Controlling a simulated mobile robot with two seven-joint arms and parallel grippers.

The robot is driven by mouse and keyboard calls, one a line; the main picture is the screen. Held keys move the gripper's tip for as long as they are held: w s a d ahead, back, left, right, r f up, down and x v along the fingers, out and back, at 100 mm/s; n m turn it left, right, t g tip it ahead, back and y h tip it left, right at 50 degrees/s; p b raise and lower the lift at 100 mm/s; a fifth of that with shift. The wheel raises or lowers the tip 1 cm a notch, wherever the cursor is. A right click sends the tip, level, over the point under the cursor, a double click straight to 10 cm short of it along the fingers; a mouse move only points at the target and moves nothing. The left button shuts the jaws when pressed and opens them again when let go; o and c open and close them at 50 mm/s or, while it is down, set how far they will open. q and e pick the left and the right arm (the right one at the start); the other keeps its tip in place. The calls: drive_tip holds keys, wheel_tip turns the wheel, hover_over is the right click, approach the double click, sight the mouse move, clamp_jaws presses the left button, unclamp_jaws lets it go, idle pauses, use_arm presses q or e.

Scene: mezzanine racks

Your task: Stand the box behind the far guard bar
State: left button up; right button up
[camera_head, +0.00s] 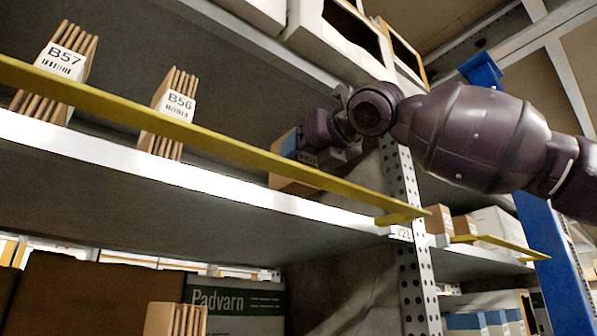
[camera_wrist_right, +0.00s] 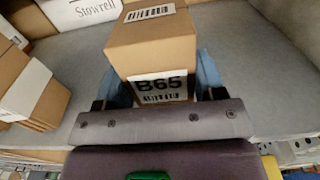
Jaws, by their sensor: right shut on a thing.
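My right gripper (camera_head: 291,146) reaches over the long yellow guard bar (camera_head: 215,139) from the right, near the bar's right end. It is shut on a brown cardboard box (camera_head: 284,182), partly hidden by the bar and the gripper. In the right wrist view the box (camera_wrist_right: 152,38), labelled B65, sits between the two blue fingers of the gripper (camera_wrist_right: 163,80). The box is behind the bar, over the grey shelf (camera_wrist_right: 240,55). I cannot tell whether its bottom touches the shelf. A second yellow guard bar (camera_head: 500,245) runs farther right. My left gripper is not in view.
Cardboard bundles labelled B57 (camera_head: 66,62) and B56 (camera_head: 173,104) stand behind the long bar to the left. A perforated upright (camera_head: 407,200) stands just right of the box. In the right wrist view, a Stowrell carton (camera_wrist_right: 85,10) and brown cartons (camera_wrist_right: 35,95) lie left of the box.

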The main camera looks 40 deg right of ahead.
sight(299, 190)
drive_tip(key=shift+w+d, duration=0.15)
drive_tip(key=shift+w, duration=0.8)
drive_tip(key=shift+f, duration=1.7)
drive_tip(key=shift+f, duration=0.1)
drive_tip(key=o, duration=1)
drive_tip(key=s, duration=0.4)
drive_tip(key=s+a+b, duration=0.1)
drive_tip(key=s, duration=0.7)
drive_tip(key=shift+a+b, duration=0.2)
drive_tip(key=shift+b, duration=0.15)
